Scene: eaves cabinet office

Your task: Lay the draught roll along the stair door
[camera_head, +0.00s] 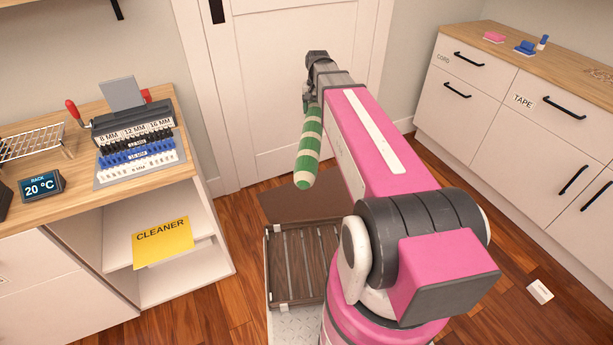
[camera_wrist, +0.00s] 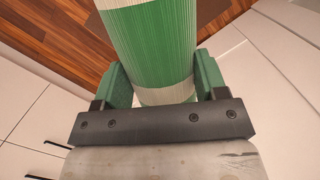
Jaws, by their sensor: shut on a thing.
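The draught roll (camera_head: 308,150) is a long round roll with green and cream bands. My gripper (camera_wrist: 164,85) is shut on it, with one green finger on each side of the roll in the wrist view (camera_wrist: 150,45). In the head view the roll hangs steeply from my gripper (camera_head: 309,100), its near end lower and clear of the floor. The far end is hidden behind my gripper. The white panelled stair door (camera_head: 265,60) stands behind my arm, which covers part of it.
A brown mat (camera_head: 290,205) lies before the door. A wooden slatted crate (camera_head: 295,265) is close below. A workbench (camera_head: 190,95) with a binding machine stands left; drawer cabinets (camera_head: 465,100) stand right. A small white object (camera_head: 540,291) lies on the floor at right.

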